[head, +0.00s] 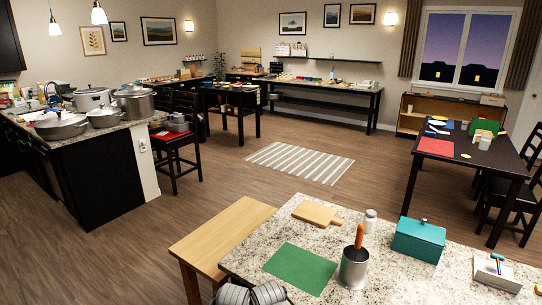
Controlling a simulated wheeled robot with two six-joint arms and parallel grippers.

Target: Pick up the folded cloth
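I cannot make out a thing that is surely the folded cloth. A flat green sheet (301,268) lies on the near speckled counter (400,283), and I cannot tell whether it is cloth or a mat. A flat red piece (436,147) lies on the dark table (468,151) at the right. Another red piece (172,139) shows on the dark chair by the left counter. Neither of my grippers can be made out in this view.
Near the green sheet stand a metal canister (353,269), a wooden board (317,214), a white jar (370,221) and a teal box (418,240). A wooden bench (222,234) adjoins this counter. Several pots crowd the left counter (92,133). The floor around the striped rug (299,162) is clear.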

